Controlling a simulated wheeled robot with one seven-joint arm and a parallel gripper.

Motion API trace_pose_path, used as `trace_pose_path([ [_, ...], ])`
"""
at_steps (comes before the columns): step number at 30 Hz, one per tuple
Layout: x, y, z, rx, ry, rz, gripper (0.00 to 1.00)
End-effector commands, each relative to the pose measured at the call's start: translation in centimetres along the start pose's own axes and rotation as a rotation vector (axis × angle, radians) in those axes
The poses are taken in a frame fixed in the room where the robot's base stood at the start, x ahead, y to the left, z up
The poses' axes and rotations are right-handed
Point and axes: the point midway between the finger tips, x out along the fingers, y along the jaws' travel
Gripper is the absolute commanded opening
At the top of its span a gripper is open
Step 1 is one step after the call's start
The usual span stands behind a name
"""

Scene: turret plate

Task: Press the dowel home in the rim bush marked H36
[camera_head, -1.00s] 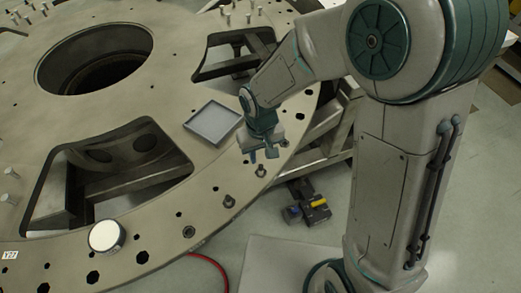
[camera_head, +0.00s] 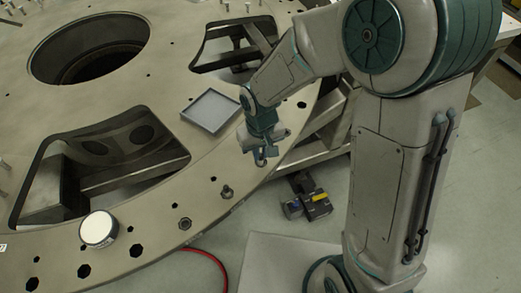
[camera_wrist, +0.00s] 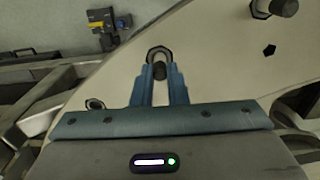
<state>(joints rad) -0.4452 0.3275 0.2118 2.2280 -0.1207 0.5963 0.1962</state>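The big turret plate (camera_head: 150,190) has a row of holes and bushes along its rim. My gripper (camera_head: 262,157) is low over the rim. In the wrist view its two blue fingers (camera_wrist: 160,80) stand on either side of a dark dowel (camera_wrist: 160,71), which fills the gap between them. The dowel stands at a rim bush (camera_wrist: 157,52); how deep it sits is hidden. Another dowel (camera_head: 227,190) stands in a neighbouring rim bush and is likely the one at the wrist view's top right (camera_wrist: 284,7). No H36 mark is readable.
A shallow grey tray (camera_head: 210,110) lies on the plate beside my gripper. A round white-topped thing (camera_head: 98,229) stands near the rim at lower left. Large cutouts open in the plate. A black and yellow tool (camera_head: 318,204) lies on the floor.

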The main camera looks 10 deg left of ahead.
Motion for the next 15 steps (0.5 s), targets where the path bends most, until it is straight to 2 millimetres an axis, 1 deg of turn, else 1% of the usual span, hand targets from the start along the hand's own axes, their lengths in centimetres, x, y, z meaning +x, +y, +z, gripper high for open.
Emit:
trace_pose_path([
  [15,0.09,-0.01,0.0,0.0,0.0,0.0,0.0],
])
